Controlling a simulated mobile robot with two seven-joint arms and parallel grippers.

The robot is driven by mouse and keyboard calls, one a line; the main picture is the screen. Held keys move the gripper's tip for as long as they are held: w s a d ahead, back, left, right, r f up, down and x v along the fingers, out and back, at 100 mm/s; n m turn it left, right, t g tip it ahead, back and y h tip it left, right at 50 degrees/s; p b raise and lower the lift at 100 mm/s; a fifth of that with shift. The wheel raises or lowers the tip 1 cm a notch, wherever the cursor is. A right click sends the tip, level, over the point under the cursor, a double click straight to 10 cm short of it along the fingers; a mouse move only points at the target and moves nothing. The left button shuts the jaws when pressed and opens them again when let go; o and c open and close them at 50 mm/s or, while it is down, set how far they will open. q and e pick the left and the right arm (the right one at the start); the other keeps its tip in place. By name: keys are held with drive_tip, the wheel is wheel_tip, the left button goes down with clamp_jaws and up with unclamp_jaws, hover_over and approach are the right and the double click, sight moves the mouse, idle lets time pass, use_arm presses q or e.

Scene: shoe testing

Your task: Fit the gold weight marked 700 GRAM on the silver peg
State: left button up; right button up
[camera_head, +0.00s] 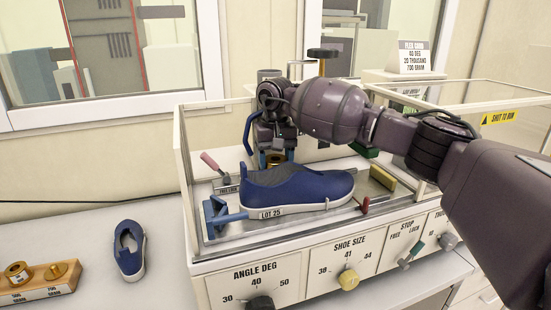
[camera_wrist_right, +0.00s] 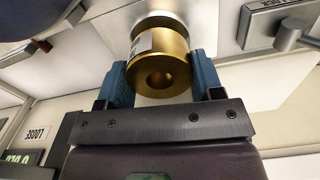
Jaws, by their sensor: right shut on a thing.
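My right gripper (camera_head: 275,150) reaches down behind the blue shoe in the test machine. Its blue fingers are shut on a gold weight (camera_head: 273,158). In the right wrist view the weight (camera_wrist_right: 160,68) sits between the fingertips of the gripper (camera_wrist_right: 160,80), with its centre hole facing the camera. A white label shows on its side, but I cannot read it. A silver round part (camera_wrist_right: 150,22) shows close behind the weight; I cannot tell whether it is the peg or whether they touch. My left gripper is not in view.
The blue shoe (camera_head: 297,190) marked LOT 25 lies inside the machine's clear walls. A wooden rack (camera_head: 50,285) at left is labelled 500 GRAM and 700 GRAM, with a gold weight (camera_head: 17,272) at the 500 place. Another blue shoe (camera_head: 129,250) stands on the bench.

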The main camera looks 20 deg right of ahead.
drive_tip(key=shift+f+b, duration=0.35)
drive_tip(key=shift+f, duration=0.3)
drive_tip(key=o, duration=1.5)
drive_tip(key=shift+f, duration=0.15)
wheel_tip(320, 180, up, 11)
drive_tip(key=shift+b, duration=0.65)
